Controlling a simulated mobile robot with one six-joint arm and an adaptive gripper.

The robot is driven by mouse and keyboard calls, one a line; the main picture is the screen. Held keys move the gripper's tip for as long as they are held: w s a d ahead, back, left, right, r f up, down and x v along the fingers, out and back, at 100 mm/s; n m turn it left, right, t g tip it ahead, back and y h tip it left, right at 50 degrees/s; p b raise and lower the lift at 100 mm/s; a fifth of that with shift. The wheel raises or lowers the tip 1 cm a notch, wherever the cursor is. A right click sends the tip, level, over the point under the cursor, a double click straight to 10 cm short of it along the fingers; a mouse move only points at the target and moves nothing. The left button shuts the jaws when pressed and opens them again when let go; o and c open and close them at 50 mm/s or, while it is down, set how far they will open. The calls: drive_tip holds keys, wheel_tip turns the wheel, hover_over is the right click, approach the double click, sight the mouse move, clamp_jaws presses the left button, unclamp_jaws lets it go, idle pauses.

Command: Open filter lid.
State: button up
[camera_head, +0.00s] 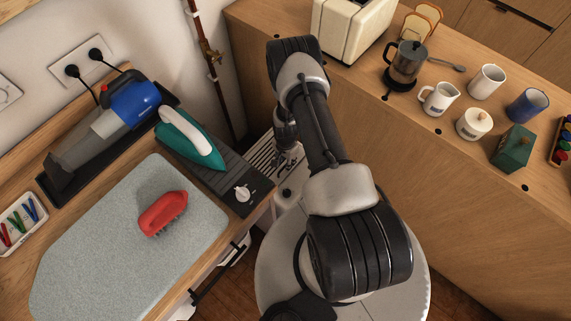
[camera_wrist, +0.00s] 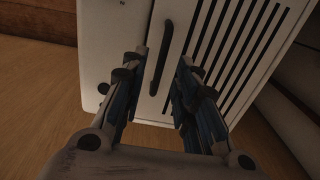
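A white appliance (camera_wrist: 118,45) fills the upper part of the wrist view. Its slatted panel (camera_wrist: 236,40), with long dark slots, looks like the filter lid. A dark bar handle (camera_wrist: 165,52) stands on the white face beside the slots. My gripper (camera_wrist: 160,64) is open, with its two fingers apart on either side of the handle's lower part; I cannot tell if either touches it. In the head view the slatted white top (camera_head: 263,158) shows beside the counter, with my gripper (camera_head: 287,158) over its right side. My arm hides part of it.
To the left, an ironing mat (camera_head: 95,240) holds a red brush (camera_head: 163,213); a teal iron (camera_head: 190,138) and a blue-grey handheld vacuum (camera_head: 105,125) stand behind. The wooden counter (camera_head: 430,125) at right holds a toaster (camera_head: 352,25), French press (camera_head: 405,62) and several cups.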

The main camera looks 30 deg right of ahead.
drive_tip(key=shift+f, duration=0.8)
drive_tip(key=shift+c, duration=0.4)
clamp_jaws()
